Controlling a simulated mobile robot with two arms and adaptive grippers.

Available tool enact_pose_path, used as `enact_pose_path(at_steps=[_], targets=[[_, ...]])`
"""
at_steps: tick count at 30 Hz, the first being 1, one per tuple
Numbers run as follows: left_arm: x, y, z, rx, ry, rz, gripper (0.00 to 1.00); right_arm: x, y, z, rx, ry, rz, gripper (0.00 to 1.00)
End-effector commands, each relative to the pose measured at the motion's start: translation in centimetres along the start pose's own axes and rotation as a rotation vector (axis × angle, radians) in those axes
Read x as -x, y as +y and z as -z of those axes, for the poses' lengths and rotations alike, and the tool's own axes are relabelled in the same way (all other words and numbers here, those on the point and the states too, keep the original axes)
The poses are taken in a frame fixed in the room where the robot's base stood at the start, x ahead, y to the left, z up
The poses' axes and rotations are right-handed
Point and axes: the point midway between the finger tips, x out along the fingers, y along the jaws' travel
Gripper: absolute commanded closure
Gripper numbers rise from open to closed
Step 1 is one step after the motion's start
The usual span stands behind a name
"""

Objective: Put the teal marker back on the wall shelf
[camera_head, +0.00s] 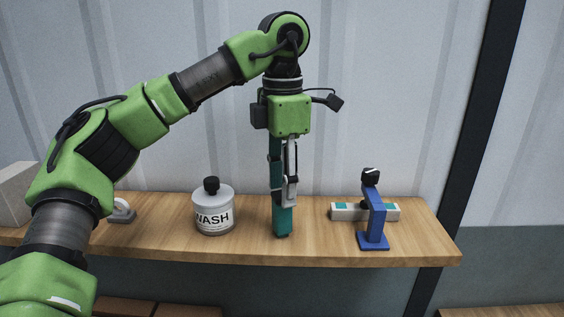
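The teal marker (282,219) is upright in the middle of the head view, with its dark lower end at the wooden shelf (330,252). I cannot tell for sure whether that end touches the board. My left gripper (286,192) points straight down and is shut on the marker, its fingers along the marker's sides. The fingers and the green gripper body hide part of the marker's upper length. My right gripper is not in view.
A white bottle (214,216) marked WASH stands left of the marker. A blue stand (375,232) and a pale box with teal patches (351,213) are to the right. A grey object (122,212) and a pale block (14,193) lie further left. The shelf's right end is clear.

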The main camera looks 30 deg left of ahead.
Motion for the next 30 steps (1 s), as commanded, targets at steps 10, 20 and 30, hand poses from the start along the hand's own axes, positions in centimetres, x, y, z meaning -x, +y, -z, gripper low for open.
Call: enact_pose_path(at_steps=[10,20,30], targets=[[4.2,0.0,0.0,0.001,-0.001,-0.001,0.60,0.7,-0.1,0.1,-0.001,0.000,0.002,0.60],[4.5,0.0,0.0,0.001,0.000,0.000,0.60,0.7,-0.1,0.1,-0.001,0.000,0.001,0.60],[4.5,0.0,0.0,0.001,0.000,0.000,0.60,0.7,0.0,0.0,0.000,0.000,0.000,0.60]])
